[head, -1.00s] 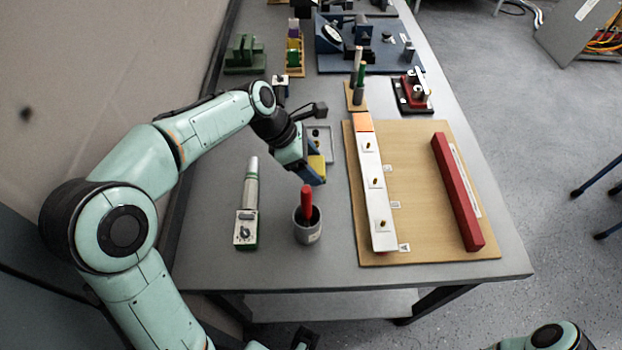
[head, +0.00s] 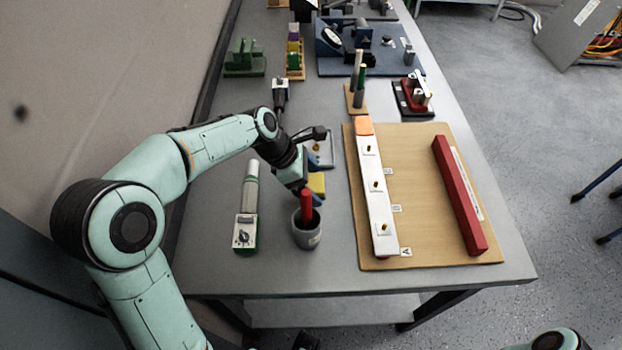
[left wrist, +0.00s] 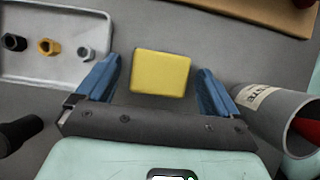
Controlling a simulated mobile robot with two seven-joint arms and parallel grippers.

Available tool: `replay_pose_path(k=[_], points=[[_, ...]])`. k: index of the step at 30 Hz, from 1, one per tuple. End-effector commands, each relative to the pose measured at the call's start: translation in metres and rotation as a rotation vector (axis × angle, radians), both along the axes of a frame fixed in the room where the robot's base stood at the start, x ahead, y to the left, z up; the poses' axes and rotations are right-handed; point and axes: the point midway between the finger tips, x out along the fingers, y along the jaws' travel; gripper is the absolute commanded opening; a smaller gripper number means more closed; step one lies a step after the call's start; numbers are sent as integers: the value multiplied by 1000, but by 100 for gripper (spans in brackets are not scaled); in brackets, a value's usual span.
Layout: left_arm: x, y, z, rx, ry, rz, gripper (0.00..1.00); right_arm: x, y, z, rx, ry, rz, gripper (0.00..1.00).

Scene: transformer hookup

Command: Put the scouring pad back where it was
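The scouring pad (head: 317,183) is a plain yellow block. It appears to lie flat on the grey table, between the white tray and the grey cup. In the left wrist view the pad (left wrist: 160,73) sits between the blue fingers of my left gripper (left wrist: 159,68), with bare table visible on both sides of it. The fingers are apart and do not touch it. In the head view my left gripper (head: 313,180) is low over the pad and hides part of it.
The grey cup (head: 307,236) with a red-handled tool stands close in front of the gripper. The white tray (left wrist: 62,72) with several small fittings lies just behind. A wooden board (head: 420,190) is to the right, a tester (head: 245,232) to the left.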

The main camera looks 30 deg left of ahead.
Motion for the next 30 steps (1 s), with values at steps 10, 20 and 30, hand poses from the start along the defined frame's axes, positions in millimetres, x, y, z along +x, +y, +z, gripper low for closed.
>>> replay_pose_path(k=[10, 20, 30], points=[[0, 2, 8, 1, -2, 2, 94, 0, 0, 2, 0, -1, 0, 43], [-17, 29, 65, 2, -6, 3, 94, 4, 0, 12, 0, -5, 1, 43], [-30, 49, 105, 0, -1, 1, 94, 6, 0, 20, 0, -8, 1, 43]])
